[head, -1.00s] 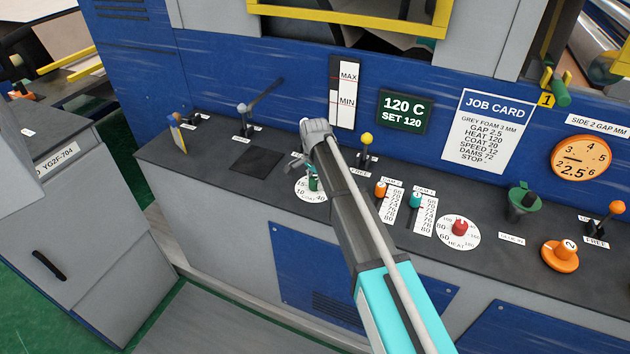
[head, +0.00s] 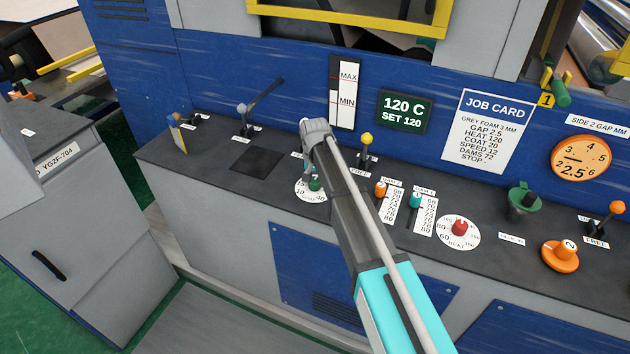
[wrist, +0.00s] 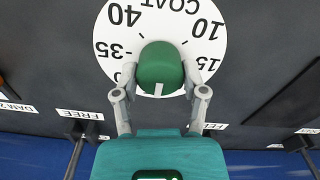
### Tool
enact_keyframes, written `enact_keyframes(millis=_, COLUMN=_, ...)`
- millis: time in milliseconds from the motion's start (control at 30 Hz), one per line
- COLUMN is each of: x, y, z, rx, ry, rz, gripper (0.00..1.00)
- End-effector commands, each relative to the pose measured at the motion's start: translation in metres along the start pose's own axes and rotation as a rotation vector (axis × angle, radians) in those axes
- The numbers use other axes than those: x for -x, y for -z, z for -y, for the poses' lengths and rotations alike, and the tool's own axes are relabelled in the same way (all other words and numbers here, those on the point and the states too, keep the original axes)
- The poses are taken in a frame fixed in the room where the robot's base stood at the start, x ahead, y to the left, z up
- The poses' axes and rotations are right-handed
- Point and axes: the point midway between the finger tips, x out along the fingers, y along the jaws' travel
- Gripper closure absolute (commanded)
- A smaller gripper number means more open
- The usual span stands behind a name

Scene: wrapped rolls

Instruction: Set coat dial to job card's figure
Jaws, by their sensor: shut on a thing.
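The coat dial is a white disc (wrist: 112,52) with a green knob (wrist: 160,66). In the wrist view the word COAT and the figures 40, 10, 15 and 35 show upside down or slanted. The knob's white mark points to the bottom of the picture, towards my gripper's body; the figures there are hidden by the fingers. My gripper (wrist: 160,78) is shut on the knob, one finger on each side. In the head view the knob (head: 315,184) shows under my gripper. The job card (head: 487,130) on the blue panel reads COAT 20.
Right of the dial are an orange slider (head: 380,189), a teal slider (head: 416,200) and the red heat knob (head: 459,227). A yellow-topped lever (head: 366,140) stands behind the dial. A dark square pad (head: 256,162) lies to its left.

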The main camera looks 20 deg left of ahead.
Motion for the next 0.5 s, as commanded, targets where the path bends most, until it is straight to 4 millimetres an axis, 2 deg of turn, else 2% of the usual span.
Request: enact_keyframes(millis=500, x=-0.0003, y=-0.0011, z=0.0000, rx=0.484, ry=0.000, rz=0.002, gripper=0.92)
